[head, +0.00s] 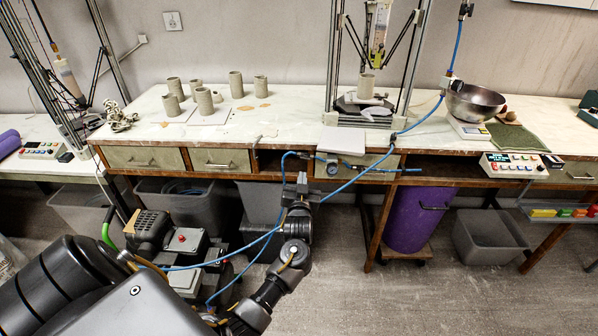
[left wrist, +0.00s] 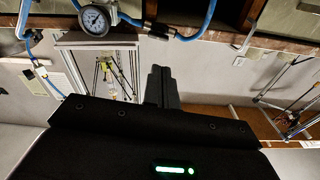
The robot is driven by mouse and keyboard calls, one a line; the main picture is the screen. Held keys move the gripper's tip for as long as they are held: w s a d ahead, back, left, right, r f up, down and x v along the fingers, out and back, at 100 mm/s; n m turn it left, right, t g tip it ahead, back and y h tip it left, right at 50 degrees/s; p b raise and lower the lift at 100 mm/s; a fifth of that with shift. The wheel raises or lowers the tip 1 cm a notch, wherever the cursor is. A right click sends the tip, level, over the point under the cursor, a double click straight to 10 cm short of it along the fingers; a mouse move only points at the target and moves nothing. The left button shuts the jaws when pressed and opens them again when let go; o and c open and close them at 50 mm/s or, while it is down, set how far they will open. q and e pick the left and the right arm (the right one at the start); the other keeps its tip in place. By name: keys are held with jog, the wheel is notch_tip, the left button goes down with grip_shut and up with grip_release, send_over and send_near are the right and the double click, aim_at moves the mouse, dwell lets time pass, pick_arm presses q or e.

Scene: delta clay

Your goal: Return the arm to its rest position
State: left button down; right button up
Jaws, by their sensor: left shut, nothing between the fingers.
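My left gripper (head: 302,183) is in front of the workbench's front edge in the head view, pointing up toward it, below the blue air hose and beside the pressure gauge. In the left wrist view its two dark fingers (left wrist: 161,86) are together, with nothing held between them. My left arm reaches in from the lower left of the head view, bent at the wrist. My right gripper is in neither view.
The workbench (head: 290,122) bears several grey clay cylinders (head: 205,100), a delta printer frame and a metal bowl (head: 475,102). A blue hose (head: 350,183) and the gauge (head: 332,168) lie close to my gripper. A compressor (head: 150,228) and a purple bin (head: 418,215) stand below.

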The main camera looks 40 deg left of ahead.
pick_arm(q)
jog(key=shift+s+a, duration=0.15)
jog(key=s+d+f+m+g+h, duration=0.1)
jog(key=d+f+m+h, duration=0.2)
jog(key=f, duration=0.7)
jog(key=d+f+g+h, duration=0.25)
jog(key=d+f, duration=0.25)
jog(key=f, duration=0.5)
jog(key=s+d+f+m+g+h, duration=0.1)
jog(key=s+d+f+h, duration=0.1)
jog(key=s+f, duration=0.5)
jog(key=s+d+f+m+g+h, duration=0.1)
jog(key=s+d+f+g, duration=0.1)
jog(key=s+f, duration=0.5)
jog(key=s+d+f+m+g+h, duration=0.25)
jog(key=s+f+g, duration=0.25)
jog(key=s+f, duration=1.3)
jog(key=s+f+g, duration=0.2)
jog(key=s+g, duration=0.1)
jog(key=s, duration=2)
jog(key=shift+d+y, duration=0.2)
jog(key=shift+y, duration=0.1)
